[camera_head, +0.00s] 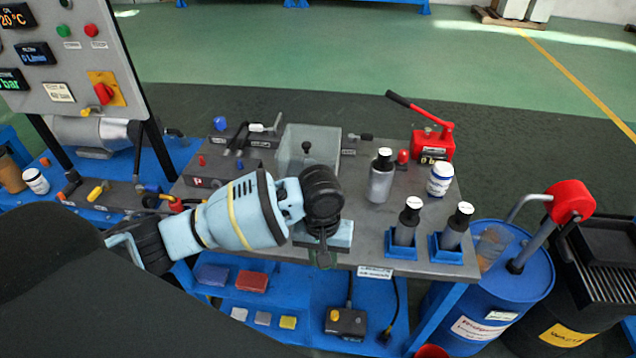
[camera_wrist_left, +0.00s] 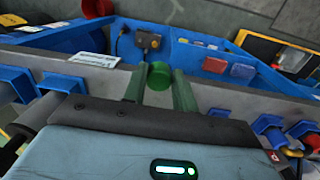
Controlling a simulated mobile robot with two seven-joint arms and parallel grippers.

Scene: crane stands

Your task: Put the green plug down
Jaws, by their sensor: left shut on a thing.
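My left gripper (camera_head: 322,258) is at the front edge of the grey bench top (camera_head: 372,250), pointing down. In the left wrist view the gripper (camera_wrist_left: 160,90) is shut on the green plug (camera_wrist_left: 160,74). The plug's round green end shows between the two greenish fingers. In the head view the wrist and hand hide most of the plug, and I cannot tell whether it touches anything. My right gripper is not in view.
On the bench stand a clear box (camera_head: 308,140), a grey bottle (camera_head: 381,180), a white jar (camera_head: 440,180), two cylinders in blue holders (camera_head: 404,240) and a red hand pump (camera_head: 432,142). Below is a blue shelf (camera_head: 290,310) with small blocks. A blue drum (camera_head: 500,270) stands at the right.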

